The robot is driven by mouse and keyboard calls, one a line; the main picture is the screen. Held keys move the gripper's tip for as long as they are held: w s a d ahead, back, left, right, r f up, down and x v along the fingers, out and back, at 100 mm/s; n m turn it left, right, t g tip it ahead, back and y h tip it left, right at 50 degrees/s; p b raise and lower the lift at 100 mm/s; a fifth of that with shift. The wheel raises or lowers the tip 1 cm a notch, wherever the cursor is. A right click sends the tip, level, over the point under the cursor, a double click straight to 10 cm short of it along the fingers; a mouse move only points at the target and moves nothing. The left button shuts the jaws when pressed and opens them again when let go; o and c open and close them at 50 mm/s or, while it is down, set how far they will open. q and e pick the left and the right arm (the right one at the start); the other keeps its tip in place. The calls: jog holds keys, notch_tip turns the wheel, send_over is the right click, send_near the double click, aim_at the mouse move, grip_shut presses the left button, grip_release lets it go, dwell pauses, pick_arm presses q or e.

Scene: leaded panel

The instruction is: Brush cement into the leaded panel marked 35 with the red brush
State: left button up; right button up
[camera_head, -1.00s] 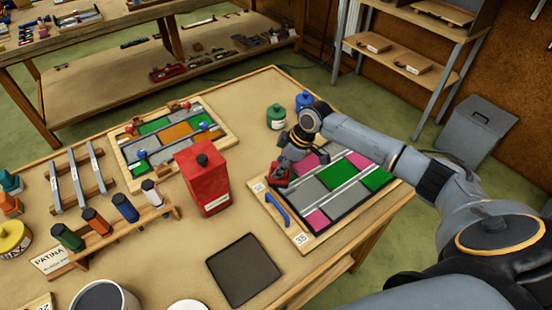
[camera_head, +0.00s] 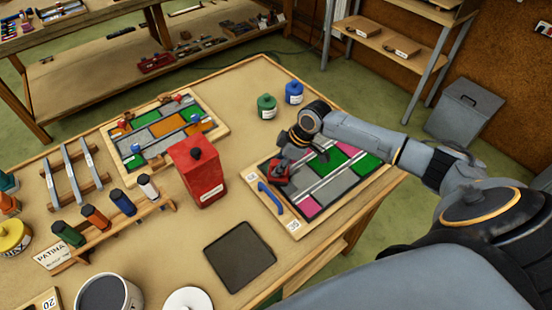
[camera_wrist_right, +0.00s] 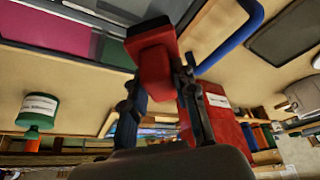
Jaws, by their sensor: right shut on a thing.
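The leaded panel marked 35 (camera_head: 293,226) lies on its wooden board near the right side of the bench. It has pink, grey and green panes with pale lead lines. My right gripper (camera_head: 284,160) is shut on the red brush (camera_head: 279,177) over the panel's left part. In the right wrist view the red brush (camera_wrist_right: 157,68) sits between the fingers (camera_wrist_right: 160,100), with its dark bristle end towards the panel (camera_wrist_right: 55,32). I cannot tell whether the bristles touch the glass. The arm hides part of the panel's far side. My left gripper is out of view.
A blue handle (camera_head: 271,198) stands on the board's left edge. A red can (camera_head: 198,175) is left of the panel. Green (camera_head: 267,107) and blue (camera_head: 293,92) bottles stand behind. A dark slab (camera_head: 239,254) lies in front. Another panel (camera_head: 155,125) lies further left.

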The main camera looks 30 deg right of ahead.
aim_at(281, 178)
jog(key=shift+s, duration=0.15)
jog(key=shift+s+d+p, duration=0.15)
jog(key=shift+s+p, duration=0.65)
jog(key=shift+s, duration=0.6)
jog(key=shift+s+d+p, duration=0.15)
jog(key=shift+s+p, duration=0.55)
jog(key=shift+p, duration=0.2)
jog(key=shift+s+d+p, duration=0.1)
jog(key=shift+s+p, duration=0.2)
jog(key=shift+s, duration=0.4)
